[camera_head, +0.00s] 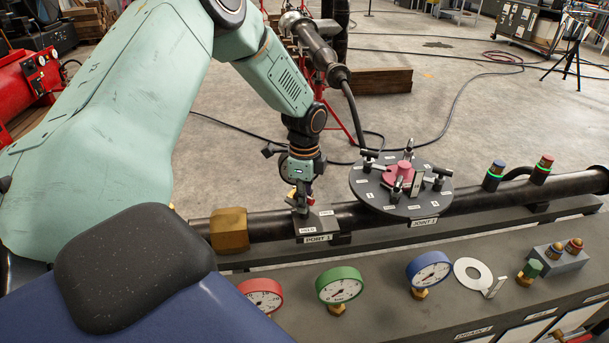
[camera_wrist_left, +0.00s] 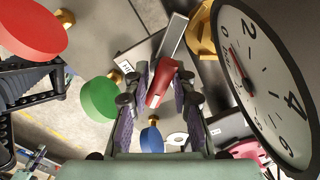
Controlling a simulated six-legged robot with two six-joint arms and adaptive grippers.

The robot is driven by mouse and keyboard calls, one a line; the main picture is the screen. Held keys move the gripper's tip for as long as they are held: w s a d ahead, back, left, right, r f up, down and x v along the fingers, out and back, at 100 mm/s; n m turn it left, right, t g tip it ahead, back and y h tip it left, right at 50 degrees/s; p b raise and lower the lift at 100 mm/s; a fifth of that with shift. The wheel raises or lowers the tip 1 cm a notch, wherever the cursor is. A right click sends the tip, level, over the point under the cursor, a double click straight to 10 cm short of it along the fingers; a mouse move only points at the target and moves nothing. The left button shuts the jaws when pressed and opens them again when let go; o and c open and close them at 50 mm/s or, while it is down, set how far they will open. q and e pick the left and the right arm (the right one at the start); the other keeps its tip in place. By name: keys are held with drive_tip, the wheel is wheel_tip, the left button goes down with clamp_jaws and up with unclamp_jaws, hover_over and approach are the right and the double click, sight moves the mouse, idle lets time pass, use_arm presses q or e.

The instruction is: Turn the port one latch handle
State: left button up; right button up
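The PORT 1 label (camera_head: 317,239) is on a small dark block on the pipe in the head view. My left gripper (camera_head: 300,197) reaches down onto this block from above. In the left wrist view a red handle (camera_wrist_left: 161,85) with a flat grey metal bar (camera_wrist_left: 173,38) lies between the purple-padded fingers of my left gripper (camera_wrist_left: 163,82). The handle is tilted relative to the fingers, and they appear open around it with narrow gaps. Whether a finger touches it is unclear. In the head view my gripper hides the handle. My right gripper is not in view.
A round flange (camera_head: 400,205) with several clamps stands right of the block. A brass fitting (camera_head: 229,230) is on the pipe to its left. Red (camera_head: 261,295), green (camera_head: 339,285) and blue (camera_head: 429,269) gauges stand in front. A large dial (camera_wrist_left: 270,75) is close in the wrist view.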

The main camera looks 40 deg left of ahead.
use_arm(q)
drive_tip(key=shift+n, duration=0.6)
drive_tip(key=n+p, duration=0.1)
drive_tip(key=n, duration=0.1)
drive_tip(key=n+p, duration=0.1)
drive_tip(key=p, duration=0.1)
drive_tip(key=n+p, duration=0.2)
drive_tip(key=shift+r+n, duration=0.25)
drive_tip(key=shift+n, duration=0.05)
drive_tip(key=n+p, duration=0.2)
drive_tip(key=shift+n, duration=0.4)
drive_tip(key=shift+f, duration=0.15)
drive_tip(key=shift+f+m+b, duration=0.15)
drive_tip(key=shift+m+b, duration=0.2)
drive_tip(key=shift+m, duration=1.05)
wheel_tip(320, 180, up, 7)
drive_tip(key=p, duration=0.6)
drive_tip(key=shift+p, duration=0.3)
drive_tip(key=shift+o, duration=0.5)
